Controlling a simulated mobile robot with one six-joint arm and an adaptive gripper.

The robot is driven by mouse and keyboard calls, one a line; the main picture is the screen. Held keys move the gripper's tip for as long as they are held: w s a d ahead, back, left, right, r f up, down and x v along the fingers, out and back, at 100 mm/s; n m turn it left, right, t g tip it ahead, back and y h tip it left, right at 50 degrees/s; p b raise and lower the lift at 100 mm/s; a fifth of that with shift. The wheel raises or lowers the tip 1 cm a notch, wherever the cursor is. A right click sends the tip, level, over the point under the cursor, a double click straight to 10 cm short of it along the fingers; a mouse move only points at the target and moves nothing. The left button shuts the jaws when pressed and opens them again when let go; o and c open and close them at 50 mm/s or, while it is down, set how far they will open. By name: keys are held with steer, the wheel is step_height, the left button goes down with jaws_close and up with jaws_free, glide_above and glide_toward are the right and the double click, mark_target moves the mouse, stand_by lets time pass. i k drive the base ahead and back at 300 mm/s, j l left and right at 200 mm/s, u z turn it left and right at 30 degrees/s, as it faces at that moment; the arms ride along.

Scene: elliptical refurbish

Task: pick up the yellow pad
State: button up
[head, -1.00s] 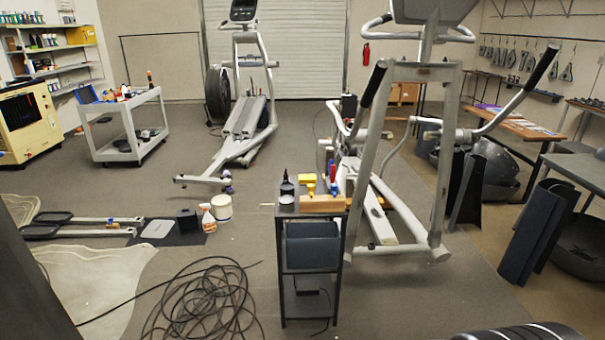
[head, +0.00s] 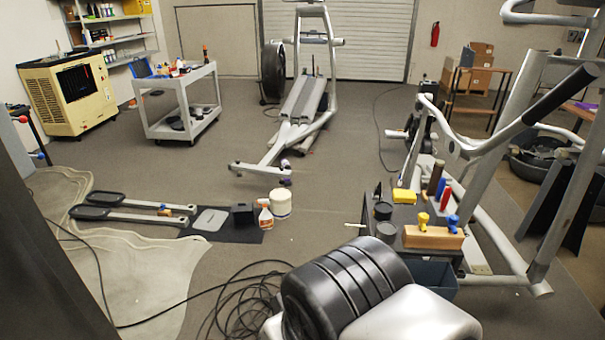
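The yellow pad (head: 404,196) is a small block lying on the dark top of a small cart at the right of the head view. It is near the back edge of that top, behind a wooden block (head: 433,238) that has yellow and blue pieces on it. Dark round containers (head: 384,211) stand to its left, and a brown and a red cylinder (head: 446,196) stand to its right. My arm, black ribbed and silver, fills the bottom middle, in front of the cart. My gripper's fingers do not show.
A white elliptical frame (head: 560,160) stands close to the right of the cart. A coil of black cable (head: 240,308) lies on the floor at left. A white tub (head: 280,203) and a spray bottle (head: 265,214) stand on the floor. The floor in the middle is open.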

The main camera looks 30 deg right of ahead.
mark_target(399, 195)
steer(key=i+z, duration=0.15)
steer(key=i, duration=0.3)
steer(key=i+z, duration=0.2)
steer(key=i, duration=0.3)
steer(key=i+j+z, duration=0.15)
steer(key=i, duration=0.3)
steer(key=i+j+z, duration=0.2)
steer(key=i, duration=0.25)
steer(key=i+j+z, duration=0.15)
steer(key=i, duration=0.3)
steer(key=i+l+z, duration=0.15)
steer(key=z, duration=0.3)
steer(key=i+z, duration=0.7)
steer(key=z, duration=0.25)
steer(key=i+j+z, duration=0.15)
steer(key=z, duration=0.35)
steer(key=i+j+z, duration=0.25)
steer(key=z, duration=0.2)
steer(key=i+j+z, duration=0.15)
steer(key=i+z, duration=0.15)
steer(key=i+j+z, duration=0.2)
steer(key=z, duration=0.15)
steer(key=i, duration=0.15)
